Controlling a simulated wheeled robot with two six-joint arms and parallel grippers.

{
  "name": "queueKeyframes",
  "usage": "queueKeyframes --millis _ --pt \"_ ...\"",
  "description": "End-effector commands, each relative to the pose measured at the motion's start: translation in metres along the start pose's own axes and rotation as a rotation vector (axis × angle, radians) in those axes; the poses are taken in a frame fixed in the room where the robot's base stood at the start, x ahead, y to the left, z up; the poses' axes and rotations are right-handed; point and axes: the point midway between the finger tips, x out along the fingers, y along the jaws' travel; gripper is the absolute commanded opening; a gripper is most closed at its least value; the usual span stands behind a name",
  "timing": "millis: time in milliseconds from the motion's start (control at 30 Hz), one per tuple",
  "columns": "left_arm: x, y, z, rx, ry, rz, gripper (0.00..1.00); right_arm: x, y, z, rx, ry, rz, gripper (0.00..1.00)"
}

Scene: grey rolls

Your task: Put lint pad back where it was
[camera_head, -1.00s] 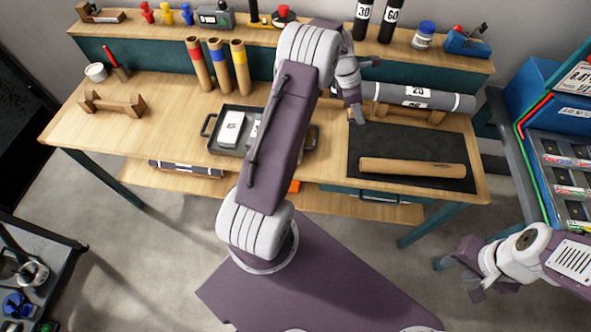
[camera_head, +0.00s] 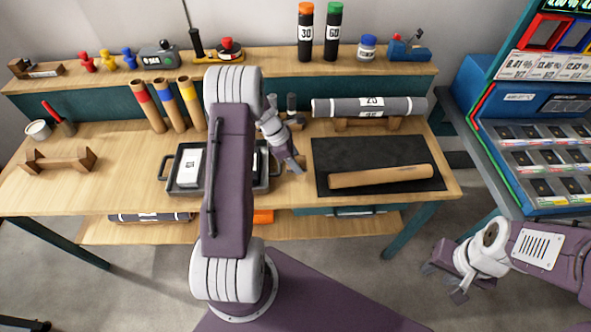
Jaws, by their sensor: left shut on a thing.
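My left gripper (camera_head: 291,164) is over the bench between the black tray (camera_head: 219,191) and the dark mat (camera_head: 322,182). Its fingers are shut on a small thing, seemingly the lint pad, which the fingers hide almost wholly. A white block with a dark mark (camera_head: 188,168) lies in the tray's left part. My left arm covers the tray's middle, and a bit of something white shows at its right. My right gripper (camera_head: 445,283) is open and empty, low in front of the bench's right end.
A brown roll (camera_head: 380,177) lies on the mat. A grey roll (camera_head: 365,106) rests on a wooden cradle behind it. Three cores with coloured ends (camera_head: 168,105) lean at the back left. An empty wooden cradle (camera_head: 58,161) stands at left. A blue terminal (camera_head: 520,105) is at right.

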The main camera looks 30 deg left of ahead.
Motion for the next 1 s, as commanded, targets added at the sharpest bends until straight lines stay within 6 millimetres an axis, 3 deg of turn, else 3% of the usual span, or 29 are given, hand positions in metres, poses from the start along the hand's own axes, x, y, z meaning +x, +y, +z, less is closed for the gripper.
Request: queueKeyframes --millis 133,400,933,967,1000 --pt "0.002 -0.001 -0.003 -0.001 0.000 0.001 0.00 0.000 0.000 0.000 0.000 0.000 0.000 0.36" --pt "0.037 0.000 -0.018 0.000 0.000 0.000 0.00 0.002 0.000 0.000 0.000 0.000 0.000 0.36" --pt "0.047 -0.001 -0.022 -0.001 0.001 -0.001 0.00 0.008 0.000 0.001 0.000 0.000 0.000 0.36" --pt "0.047 -0.001 -0.022 -0.002 0.001 -0.001 0.46 0.007 0.000 0.001 0.000 0.000 0.000 0.36" --pt "0.047 -0.001 -0.022 -0.002 0.002 -0.002 0.57 0.007 0.000 0.001 0.000 0.000 0.000 0.36"
